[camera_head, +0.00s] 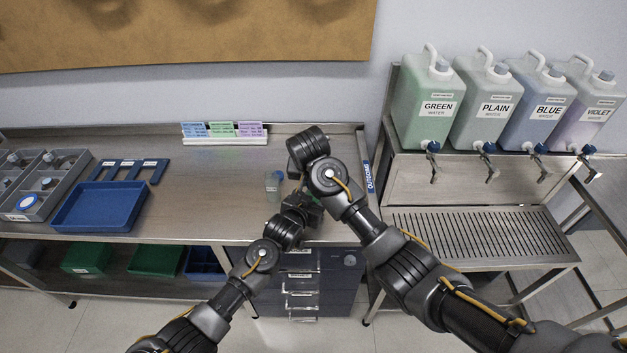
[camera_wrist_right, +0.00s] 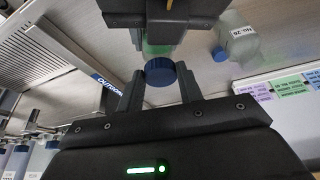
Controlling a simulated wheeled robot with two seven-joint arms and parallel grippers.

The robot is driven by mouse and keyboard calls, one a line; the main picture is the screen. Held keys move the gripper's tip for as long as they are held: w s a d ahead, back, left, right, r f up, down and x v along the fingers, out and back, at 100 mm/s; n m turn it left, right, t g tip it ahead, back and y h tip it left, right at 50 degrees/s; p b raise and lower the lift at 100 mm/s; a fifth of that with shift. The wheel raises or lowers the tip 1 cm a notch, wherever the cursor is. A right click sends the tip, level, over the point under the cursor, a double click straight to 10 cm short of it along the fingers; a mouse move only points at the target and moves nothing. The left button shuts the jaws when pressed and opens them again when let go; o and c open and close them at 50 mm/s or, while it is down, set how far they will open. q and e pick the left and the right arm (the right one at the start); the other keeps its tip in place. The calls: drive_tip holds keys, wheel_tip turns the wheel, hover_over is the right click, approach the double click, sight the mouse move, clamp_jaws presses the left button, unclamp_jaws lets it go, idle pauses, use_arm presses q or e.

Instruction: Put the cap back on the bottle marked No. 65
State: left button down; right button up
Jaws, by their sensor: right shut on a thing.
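My right gripper (camera_wrist_right: 160,85) is shut on a blue cap (camera_wrist_right: 158,73), seen in the right wrist view. A greenish translucent bottle (camera_wrist_right: 157,47) is directly behind the cap in that view, and its label is hidden. I cannot tell whether cap and bottle touch. My left gripper (camera_wrist_right: 165,12) is at the bottle, its dark parts covering much of it; whether its jaws are closed on the bottle is unclear. In the head view the left gripper (camera_head: 300,205) is above the bench, beneath the right wrist, which hides the right fingers.
A capped bottle marked No. 26 (camera_wrist_right: 236,38) stands close by; a pale bottle (camera_head: 274,184) shows left of the grippers. A blue tray (camera_head: 100,222), blue rack (camera_head: 130,166) and grey divided crate (camera_head: 45,200) are left. Coloured cards (camera_head: 222,131) stand behind. Labelled jugs (camera_head: 430,85) are right.

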drive_tip(key=shift+f, duration=0.6)
drive_tip(key=m, duration=0.1)
drive_tip(key=m+h, duration=0.1)
drive_tip(key=m, duration=0.2)
drive_tip(key=shift+w+a+r+g+h, duration=0.1)
drive_tip(key=shift+w+a+g+h, duration=0.05)
drive_tip(key=shift+a+g+h, duration=0.15)
drive_tip(key=m, duration=0.2)
drive_tip(key=m+g+h, duration=0.1)
drive_tip(key=m, duration=0.3)
drive_tip(key=shift+w+a+g+h, duration=0.15)
drive_tip(key=shift+a+g+h, duration=0.1)
drive_tip(key=shift+g+h, duration=0.05)
drive_tip(key=shift+d, duration=0.1)
drive_tip(key=o, duration=1)
drive_tip(key=shift+c, duration=0.2)
drive_tip(key=shift+r, duration=2.15)
